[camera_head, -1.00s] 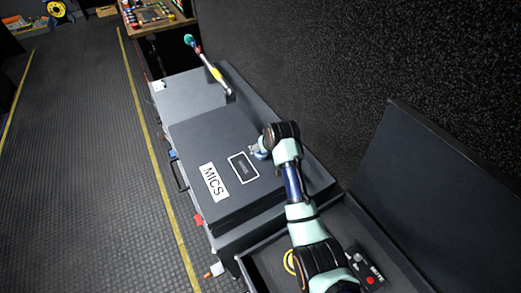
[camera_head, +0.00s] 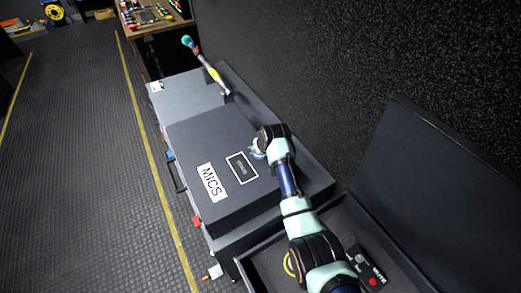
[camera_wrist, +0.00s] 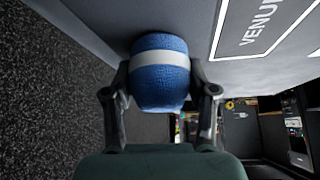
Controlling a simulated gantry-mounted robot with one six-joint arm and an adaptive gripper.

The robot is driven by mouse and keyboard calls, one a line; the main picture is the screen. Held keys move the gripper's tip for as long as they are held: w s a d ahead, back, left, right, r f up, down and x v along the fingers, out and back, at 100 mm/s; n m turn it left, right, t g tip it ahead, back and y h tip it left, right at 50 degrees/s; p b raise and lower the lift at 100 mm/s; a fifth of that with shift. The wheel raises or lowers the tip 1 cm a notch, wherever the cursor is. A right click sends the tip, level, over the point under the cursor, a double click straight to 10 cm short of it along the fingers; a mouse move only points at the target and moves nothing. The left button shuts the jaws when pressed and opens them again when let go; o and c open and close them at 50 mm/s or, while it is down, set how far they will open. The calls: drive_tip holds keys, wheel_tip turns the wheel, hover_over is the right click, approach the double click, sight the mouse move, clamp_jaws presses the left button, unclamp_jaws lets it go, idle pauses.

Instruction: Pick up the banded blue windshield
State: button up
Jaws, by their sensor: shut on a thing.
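The blue windshield (camera_wrist: 160,85) has a pale white band around it and a textured, rounded body. In the wrist view it sits between the two fingers of my gripper (camera_wrist: 160,74), which are shut on its sides. Its upper end in that view lies close against the grey case surface; I cannot tell whether it touches.
A framed label (camera_head: 241,167) is on the case lid. A dark carpeted wall (camera_head: 310,90) rises on the right. An open box with a red-buttoned device (camera_head: 370,275) is at the lower right.

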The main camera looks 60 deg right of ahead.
wheel_tip(320, 180, up, 20)
drive_tip(key=p, duration=0.3)
